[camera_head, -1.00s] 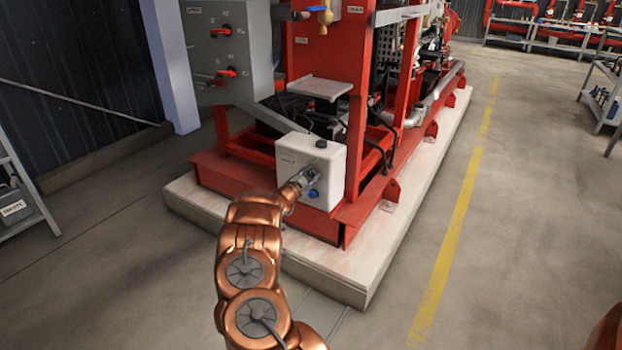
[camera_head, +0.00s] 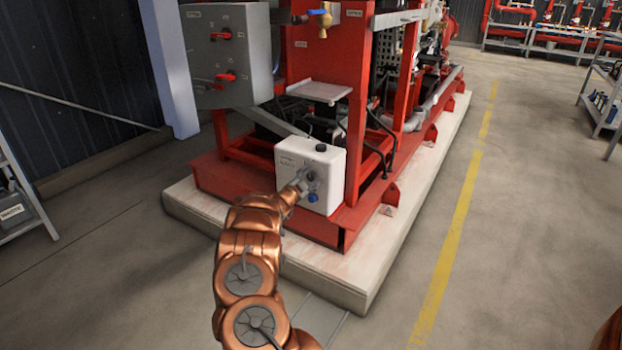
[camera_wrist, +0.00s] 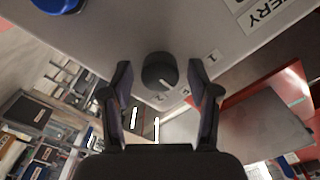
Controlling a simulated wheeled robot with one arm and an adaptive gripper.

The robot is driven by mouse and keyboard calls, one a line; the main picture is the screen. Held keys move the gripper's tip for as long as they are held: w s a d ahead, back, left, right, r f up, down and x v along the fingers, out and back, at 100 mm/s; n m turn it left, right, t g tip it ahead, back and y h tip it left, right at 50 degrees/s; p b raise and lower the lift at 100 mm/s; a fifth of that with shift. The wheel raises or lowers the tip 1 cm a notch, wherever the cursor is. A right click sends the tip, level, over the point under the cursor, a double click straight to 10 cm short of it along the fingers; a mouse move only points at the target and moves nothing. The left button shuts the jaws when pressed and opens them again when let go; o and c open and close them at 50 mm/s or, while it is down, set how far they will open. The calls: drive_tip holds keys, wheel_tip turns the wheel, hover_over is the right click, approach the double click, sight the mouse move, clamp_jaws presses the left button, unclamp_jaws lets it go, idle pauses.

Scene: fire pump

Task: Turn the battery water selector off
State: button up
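The white battery water box (camera_head: 325,165) stands at the front corner of the red pump frame. Its selector is a round dark knob (camera_wrist: 159,72) with a pale pointer line, seen near the middle of the wrist view. My gripper (camera_wrist: 160,78) is open, with one finger on each side of the knob. Gaps show between the fingers and the knob. In the head view my gripper (camera_head: 304,180) is at the front face of the box and hides most of the knob. A label reading "ERY" (camera_wrist: 264,12) is partly in view.
A blue cap or knob (camera_head: 313,197) sits low on the box front and also shows in the wrist view (camera_wrist: 60,4). A black cap (camera_head: 321,148) is on the box top. A grey panel with red handles (camera_head: 228,55) stands at the upper left.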

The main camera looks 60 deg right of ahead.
drive_tip(key=shift+a, duration=0.15)
drive_tip(key=a, duration=1.1)
drive_tip(key=shift+s+a, duration=0.2)
drive_tip(key=shift+a, duration=0.2)
idle(0.4)
